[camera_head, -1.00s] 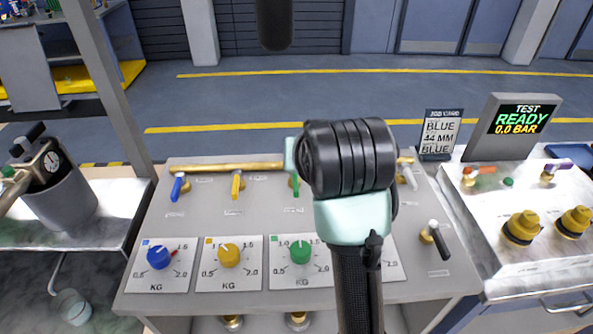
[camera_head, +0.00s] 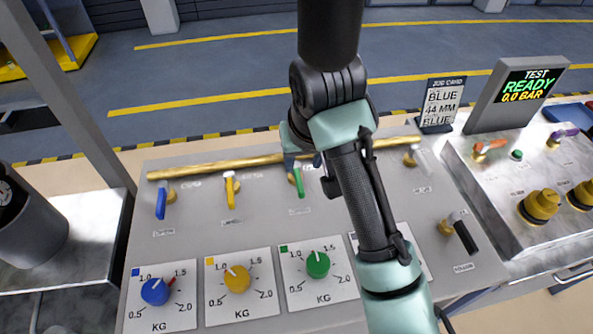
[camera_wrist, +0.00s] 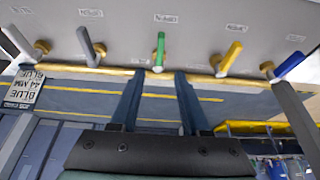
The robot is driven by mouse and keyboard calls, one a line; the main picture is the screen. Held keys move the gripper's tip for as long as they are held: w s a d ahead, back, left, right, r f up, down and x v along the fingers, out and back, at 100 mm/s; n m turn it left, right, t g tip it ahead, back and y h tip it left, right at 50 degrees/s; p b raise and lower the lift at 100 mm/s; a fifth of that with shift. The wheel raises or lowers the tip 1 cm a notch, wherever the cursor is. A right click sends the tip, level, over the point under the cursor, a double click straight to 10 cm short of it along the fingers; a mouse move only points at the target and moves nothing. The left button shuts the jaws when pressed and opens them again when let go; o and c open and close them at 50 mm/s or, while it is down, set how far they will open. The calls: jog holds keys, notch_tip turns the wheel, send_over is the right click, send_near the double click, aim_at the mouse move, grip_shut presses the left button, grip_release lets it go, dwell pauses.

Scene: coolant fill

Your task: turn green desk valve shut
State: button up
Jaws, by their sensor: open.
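The green desk valve (camera_head: 299,183) is a small green lever on a brass fitting, in the middle of the row on the grey sloped desk. Its lever lies crosswise to the brass pipe behind it. In the wrist view the green lever (camera_wrist: 160,48) stands upright in the picture, centred ahead of the fingers. My gripper (camera_wrist: 157,78) is open and empty, with one finger on either side of the lever's line and the lever beyond the tips. In the head view my arm hides most of the gripper, close to the green valve.
A blue lever (camera_head: 161,201) and a yellow lever (camera_head: 230,190) stand to the left, a white lever (camera_head: 419,158) to the right. The brass pipe (camera_head: 215,165) runs behind them. Blue, yellow and green dials (camera_head: 318,264) lie in front. A black-handled lever (camera_head: 464,235) is at right.

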aim_at(299, 179)
jog(key=x, duration=0.9)
jog(key=shift+w+a+f, duration=0.1)
jog(key=shift+w+f, duration=0.05)
jog(key=shift+f, duration=0.2)
jog(key=shift+c, duration=0.3)
grip_shut()
dwell(0.5)
